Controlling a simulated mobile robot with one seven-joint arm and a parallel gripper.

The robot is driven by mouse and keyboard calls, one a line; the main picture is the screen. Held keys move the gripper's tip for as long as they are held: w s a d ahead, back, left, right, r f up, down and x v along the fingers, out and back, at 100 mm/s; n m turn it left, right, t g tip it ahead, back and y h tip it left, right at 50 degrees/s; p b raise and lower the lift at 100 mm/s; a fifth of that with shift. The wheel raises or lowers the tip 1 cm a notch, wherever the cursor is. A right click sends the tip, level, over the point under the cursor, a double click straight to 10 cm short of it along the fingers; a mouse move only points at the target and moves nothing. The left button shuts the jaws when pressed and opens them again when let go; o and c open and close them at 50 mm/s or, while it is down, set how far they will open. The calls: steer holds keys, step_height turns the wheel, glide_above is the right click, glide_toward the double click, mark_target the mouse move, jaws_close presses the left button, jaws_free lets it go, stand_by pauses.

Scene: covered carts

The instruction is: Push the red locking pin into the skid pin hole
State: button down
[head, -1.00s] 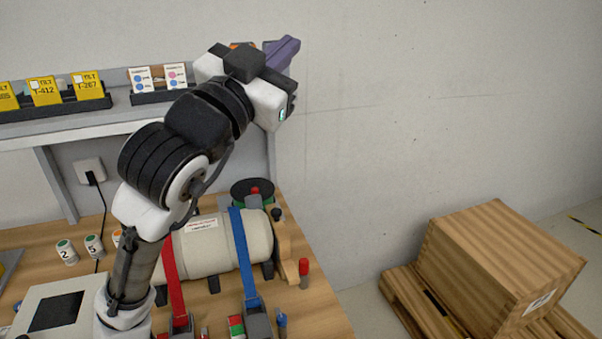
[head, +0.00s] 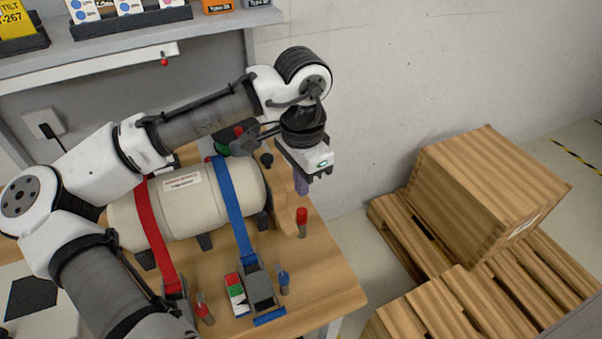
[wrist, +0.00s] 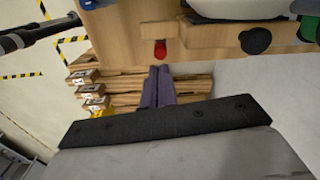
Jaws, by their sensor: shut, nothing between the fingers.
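A red-topped pin (head: 302,217) with a grey lower part stands upright at the table's right side, beside the wooden skid (head: 284,208) under the cream tank (head: 187,205). In the wrist view a red pin (wrist: 160,50) shows just beyond my fingertips, against wood. Another red-topped piece (head: 204,309) stands near the front of the table. My gripper (head: 301,188) has purple fingers, pressed together and empty, hanging above and behind the right-hand pin. The fingers (wrist: 158,84) also show in the wrist view. I cannot make out the pin hole.
Red (head: 157,240) and blue straps (head: 236,215) cross the tank. A blue-topped piece (head: 284,281) and a red, green and white block (head: 236,294) are at the front. A black knob (head: 266,160) is near my wrist. A wooden crate (head: 485,190) on pallets stands right of the table.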

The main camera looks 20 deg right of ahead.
mark_target(302, 210)
steer(key=shift+f+b, duration=2.1)
steer(key=shift+f, duration=0.55)
steer(key=shift+f, duration=0.3)
steer(key=shift+r, duration=0.1)
step_height(302, 210, up, 3)
steer(key=p, duration=0.3)
step_height(302, 210, up, 14)
steer(key=b, duration=0.1)
steer(key=shift+f+b, duration=0.25)
steer(key=shift+b, duration=0.15)
